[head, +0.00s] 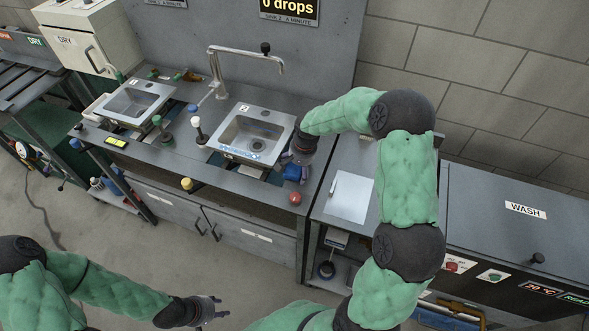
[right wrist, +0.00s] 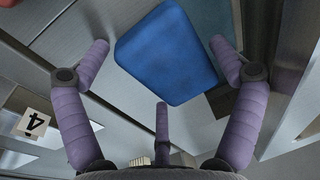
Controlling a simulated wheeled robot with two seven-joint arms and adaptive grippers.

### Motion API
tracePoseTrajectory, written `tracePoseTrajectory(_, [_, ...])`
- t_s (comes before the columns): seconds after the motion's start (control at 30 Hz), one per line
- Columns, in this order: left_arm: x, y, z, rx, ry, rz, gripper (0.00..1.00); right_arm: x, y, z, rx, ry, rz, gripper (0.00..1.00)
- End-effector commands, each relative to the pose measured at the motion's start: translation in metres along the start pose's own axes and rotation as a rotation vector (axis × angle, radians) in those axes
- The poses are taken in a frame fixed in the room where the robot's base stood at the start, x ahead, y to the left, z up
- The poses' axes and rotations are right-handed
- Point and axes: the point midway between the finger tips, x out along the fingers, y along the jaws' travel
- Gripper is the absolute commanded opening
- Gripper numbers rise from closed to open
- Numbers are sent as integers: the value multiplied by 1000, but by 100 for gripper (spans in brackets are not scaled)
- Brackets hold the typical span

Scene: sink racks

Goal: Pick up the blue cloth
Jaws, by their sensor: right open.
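The blue cloth (head: 292,172) lies on the counter to the right of the right-hand sink (head: 250,135), partly hidden by my right gripper. In the right wrist view it is a blue rounded slab (right wrist: 165,52) between the spread fingers, with no finger closed on it. My right gripper (head: 300,158) is open and points down over the cloth; its purple fingers also show in the right wrist view (right wrist: 162,75). My left gripper (head: 218,307) is empty, low in front of the counter, with its fingers apart.
A red knob (head: 295,198) sits on the counter's front edge near the cloth. A tall faucet (head: 245,50) stands behind the sinks. The left sink (head: 135,102) is farther off. A white sheet (head: 349,197) and the wash unit (head: 520,235) are to the right.

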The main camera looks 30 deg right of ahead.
Motion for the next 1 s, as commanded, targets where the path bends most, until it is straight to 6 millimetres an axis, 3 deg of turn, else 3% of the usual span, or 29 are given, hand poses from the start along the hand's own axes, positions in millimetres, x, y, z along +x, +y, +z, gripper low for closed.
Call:
tracePoseTrajectory(0.17, [0,0,0,0,0,0,40,-1,0,-1,0,2,-1,90])
tracePoseTrajectory(0.27, [-1,0,0,0,0,0,40,-1,0,-1,0,2,-1,62])
tracePoseTrajectory(0.3, [-1,0,0,0,0,0,40,-1,0,-1,0,2,-1,59])
tracePoseTrajectory(0.73, [-2,0,0,0,0,0,40,-4,-1,-1,0,2,-1,59])
tracePoseTrajectory(1.0, [-9,3,0,0,0,0,40,-33,-6,-4,0,5,-3,59])
